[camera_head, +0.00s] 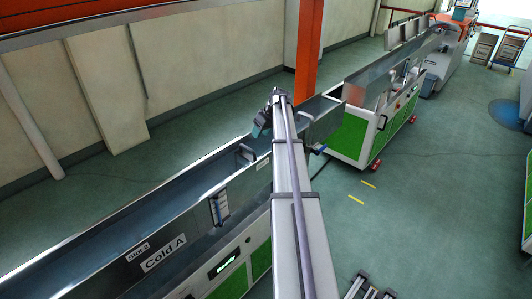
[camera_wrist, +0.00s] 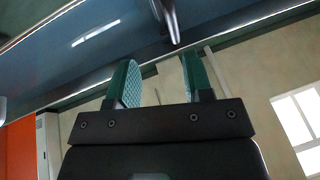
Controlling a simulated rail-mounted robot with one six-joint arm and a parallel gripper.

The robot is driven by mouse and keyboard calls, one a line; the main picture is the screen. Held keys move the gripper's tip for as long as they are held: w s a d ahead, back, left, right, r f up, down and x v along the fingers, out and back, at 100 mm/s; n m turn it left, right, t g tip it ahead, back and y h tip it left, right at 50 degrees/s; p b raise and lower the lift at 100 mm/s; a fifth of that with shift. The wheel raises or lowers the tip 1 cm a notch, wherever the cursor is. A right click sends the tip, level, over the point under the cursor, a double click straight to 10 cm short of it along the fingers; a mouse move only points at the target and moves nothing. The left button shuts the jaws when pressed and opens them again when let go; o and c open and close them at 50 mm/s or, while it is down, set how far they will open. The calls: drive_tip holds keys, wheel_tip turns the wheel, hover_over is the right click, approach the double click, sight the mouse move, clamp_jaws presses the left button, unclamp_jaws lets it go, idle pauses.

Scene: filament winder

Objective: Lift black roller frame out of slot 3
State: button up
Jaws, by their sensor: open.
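My gripper (camera_wrist: 160,84) is open and empty in the wrist view, its two green-padded fingers apart. In the head view, the end of my arm with the gripper (camera_head: 261,126) is over the far part of the long metal trough (camera_head: 75,243). The trough wall carries the labels "slot 2" and "Cold A". A grey metal bracket (camera_head: 245,152) stands in the trough, left of my arm. In the wrist view, a shiny metal piece (camera_wrist: 168,20) lies beyond the fingertips, apart from them. I cannot clearly identify the black roller frame or slot 3; my arm hides part of the trough.
An orange post (camera_head: 308,50) stands just behind the trough. A green-panelled machine (camera_head: 375,125) stands farther back. The floor to the right is largely open.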

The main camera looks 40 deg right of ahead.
sight(248, 148)
drive_tip(key=shift+n, duration=0.5)
drive_tip(key=b+x, duration=0.2)
drive_tip(key=x, duration=0.1)
drive_tip(key=a+b+x, duration=0.1)
drive_tip(key=b+x, duration=0.1)
drive_tip(key=b, duration=0.1)
drive_tip(key=shift+a+f, duration=0.1)
drive_tip(key=shift+f, duration=0.25)
drive_tip(key=shift+w+a, duration=0.1)
drive_tip(key=shift+a, duration=0.1)
drive_tip(key=shift+r, duration=0.15)
drive_tip(key=b+x, duration=0.5)
drive_tip(key=shift+w+a, duration=0.1)
drive_tip(key=shift+r, duration=0.1)
drive_tip(key=shift+c, duration=0.3)
clamp_jaws()
